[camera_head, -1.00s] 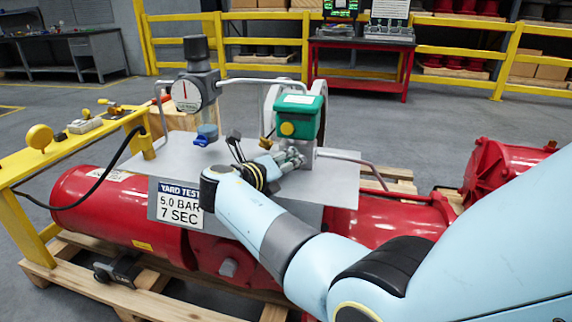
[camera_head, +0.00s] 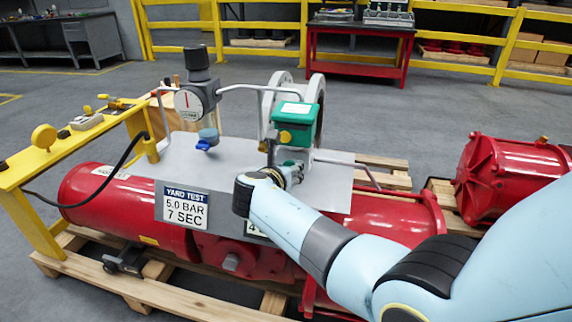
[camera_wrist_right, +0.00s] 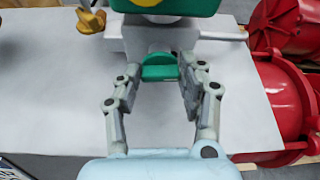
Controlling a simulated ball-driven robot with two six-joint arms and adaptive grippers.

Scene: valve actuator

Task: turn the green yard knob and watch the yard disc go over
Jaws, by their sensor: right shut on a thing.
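The green yard knob (camera_wrist_right: 160,70) sits below the green box in the right wrist view, its bar lying level across the picture. My right gripper (camera_wrist_right: 161,78) is shut on it, with one grey finger at each side. In the head view my right gripper (camera_head: 292,172) is at the front of the valve assembly, and my own wrist hides much of the knob. A yellow disc (camera_head: 286,136) is on the front of the green box (camera_head: 296,122). I cannot tell whether it is the yard disc. My left gripper is not in view.
A gauge (camera_head: 188,103) with a blue knob (camera_head: 207,139) stands left on the grey plate (camera_head: 180,160). Pipes flank the box. A red cylinder (camera_head: 120,205) lies below; a yellow frame (camera_head: 40,165) is at left.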

